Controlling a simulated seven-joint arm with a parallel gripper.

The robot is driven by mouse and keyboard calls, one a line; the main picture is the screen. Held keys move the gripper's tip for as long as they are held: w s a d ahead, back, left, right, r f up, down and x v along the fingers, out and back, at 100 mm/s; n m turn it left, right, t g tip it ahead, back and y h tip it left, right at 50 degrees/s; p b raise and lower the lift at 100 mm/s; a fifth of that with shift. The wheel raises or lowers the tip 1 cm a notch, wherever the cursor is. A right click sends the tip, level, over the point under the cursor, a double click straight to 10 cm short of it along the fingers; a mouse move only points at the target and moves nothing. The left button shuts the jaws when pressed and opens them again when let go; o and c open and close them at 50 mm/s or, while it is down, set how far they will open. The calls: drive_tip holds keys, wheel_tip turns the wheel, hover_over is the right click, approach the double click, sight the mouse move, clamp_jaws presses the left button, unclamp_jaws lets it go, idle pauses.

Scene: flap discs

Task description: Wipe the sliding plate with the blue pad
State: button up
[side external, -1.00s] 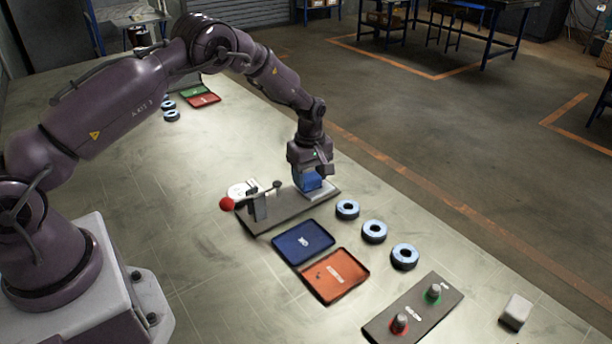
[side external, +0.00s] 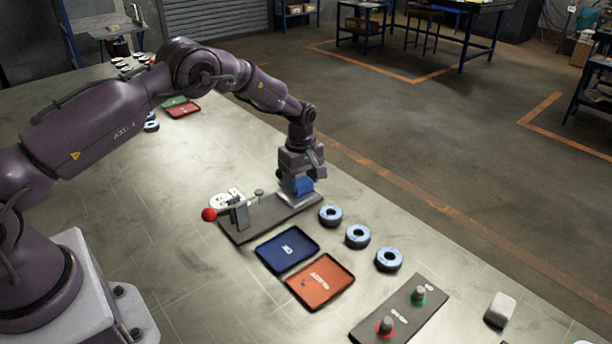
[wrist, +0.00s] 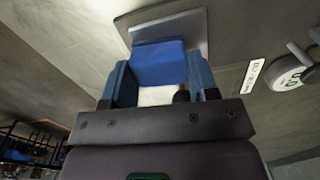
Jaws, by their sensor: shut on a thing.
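My gripper (side external: 302,182) is shut on the blue pad (wrist: 160,64), which sits between its two blue fingers in the wrist view. In the side view the pad (side external: 303,187) is low over the sliding plate (side external: 289,201), a pale metal plate at the right end of a dark base (side external: 262,221). In the wrist view the plate (wrist: 200,35) shows beyond and beside the pad. The pad hides part of the plate, and I cannot tell whether they touch.
A red-knobbed lever (side external: 209,214) and a white dial (side external: 222,196) are left of the plate. Several blue-rimmed discs (side external: 358,236), a blue tray (side external: 287,266) and an orange tray (side external: 331,293) lie in front. A button panel (side external: 401,312) and white block (side external: 500,309) are farther right.

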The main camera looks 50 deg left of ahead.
sight(289, 199)
drive_tip(key=shift+s, duration=2)
drive_tip(key=shift+w, duration=3.05)
drive_tip(key=shift+w+r, duration=0.15)
drive_tip(key=shift+r, duration=3.9)
